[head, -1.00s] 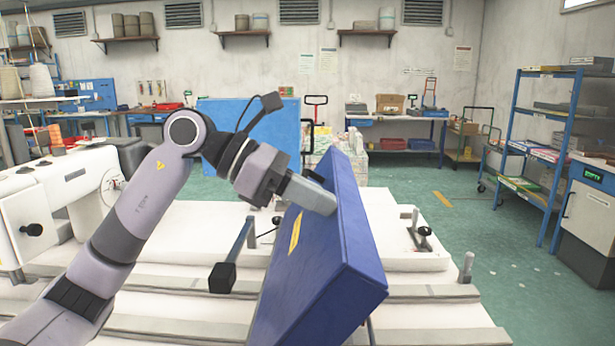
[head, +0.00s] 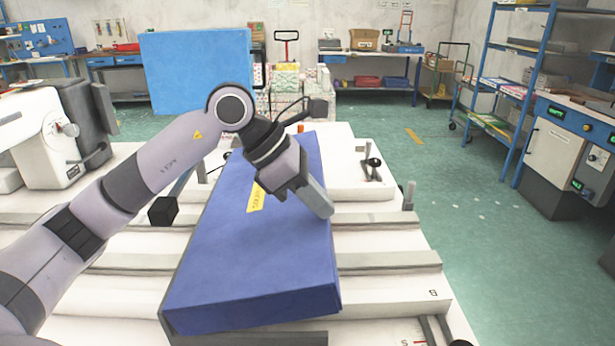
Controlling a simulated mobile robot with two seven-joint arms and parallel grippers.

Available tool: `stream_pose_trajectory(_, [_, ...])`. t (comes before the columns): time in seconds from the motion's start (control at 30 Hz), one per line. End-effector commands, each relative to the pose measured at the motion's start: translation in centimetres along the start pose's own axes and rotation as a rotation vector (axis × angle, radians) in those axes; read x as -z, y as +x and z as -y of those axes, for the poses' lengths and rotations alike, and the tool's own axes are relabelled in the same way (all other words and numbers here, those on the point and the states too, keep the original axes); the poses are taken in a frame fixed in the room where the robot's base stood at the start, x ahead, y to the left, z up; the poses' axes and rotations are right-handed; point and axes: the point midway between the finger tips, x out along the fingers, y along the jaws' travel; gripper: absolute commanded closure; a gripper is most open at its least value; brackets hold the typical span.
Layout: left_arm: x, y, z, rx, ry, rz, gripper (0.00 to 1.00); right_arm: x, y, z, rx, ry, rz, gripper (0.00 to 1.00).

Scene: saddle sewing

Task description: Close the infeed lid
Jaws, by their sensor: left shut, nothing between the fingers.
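The infeed lid (head: 265,265) is a large dark blue box-like cover with a yellow label, in the middle of the head view. It lies nearly flat over the white slatted table (head: 385,262). My left gripper (head: 322,206) is shut and empty. It is over the right part of the lid's top, with the fingers at or very near the surface; I cannot tell whether they touch. My left arm crosses the lid's far left part and hides some of it. My right gripper is not in view.
A black block on a bar (head: 163,210) stands left of the lid. A white sewing machine (head: 50,135) is at the left. Small clamps (head: 371,168) and a post (head: 409,195) stand on the table's right side.

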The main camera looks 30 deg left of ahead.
Motion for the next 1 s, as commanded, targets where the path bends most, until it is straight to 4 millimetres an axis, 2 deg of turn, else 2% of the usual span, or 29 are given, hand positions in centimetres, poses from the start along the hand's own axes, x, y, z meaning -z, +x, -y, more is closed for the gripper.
stream_pose_trajectory(0.03, [0.6, 1.3, 0.0, 0.001, -0.001, -0.006, 1.00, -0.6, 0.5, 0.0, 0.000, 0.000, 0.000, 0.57])
stream_pose_trajectory(0.1, [1.1, 2.4, 0.0, 0.002, -0.002, -0.002, 1.00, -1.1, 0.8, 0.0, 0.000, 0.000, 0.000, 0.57])
stream_pose_trajectory(0.4, [2.4, 5.3, 0.0, 0.001, -0.001, 0.000, 1.00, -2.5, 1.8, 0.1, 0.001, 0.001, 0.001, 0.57])
stream_pose_trajectory(1.0, [3.1, 6.2, 0.0, 0.004, -0.004, -0.009, 1.00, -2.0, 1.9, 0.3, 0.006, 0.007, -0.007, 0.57])
